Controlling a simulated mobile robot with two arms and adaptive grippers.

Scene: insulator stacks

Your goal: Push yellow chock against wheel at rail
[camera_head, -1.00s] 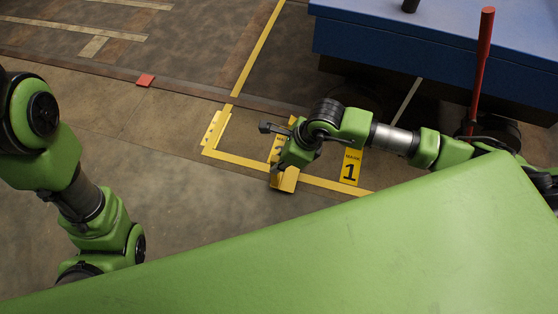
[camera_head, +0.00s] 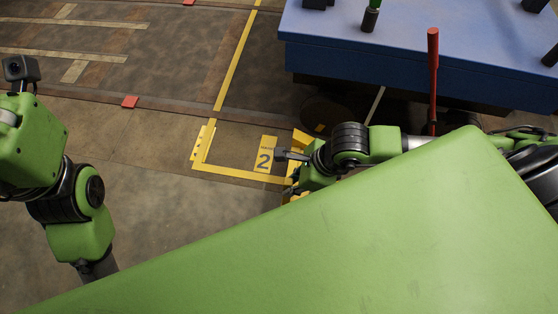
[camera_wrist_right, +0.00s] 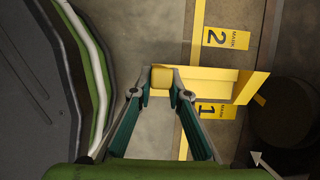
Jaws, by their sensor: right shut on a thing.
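The yellow chock (camera_wrist_right: 205,82) lies on the floor in the right wrist view, its tall slanted end to the right. My right gripper (camera_wrist_right: 163,76) is shut on the block at the chock's left end. In the head view the chock (camera_head: 301,140) is partly hidden by my right wrist. The dark round wheel (camera_wrist_right: 285,112) is right of the chock in the wrist view; I cannot tell whether they touch. In the head view the wheel (camera_head: 322,108) sits in shadow under the blue cart. My left arm is at the left, its gripper out of frame.
The blue cart (camera_head: 400,62) and an upright red lever (camera_head: 433,80) stand at the right. The MARK 2 plate (camera_head: 265,154) and MARK 1 plate (camera_wrist_right: 215,110) lie on the floor by yellow lines. A rail (camera_head: 165,104) crosses behind.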

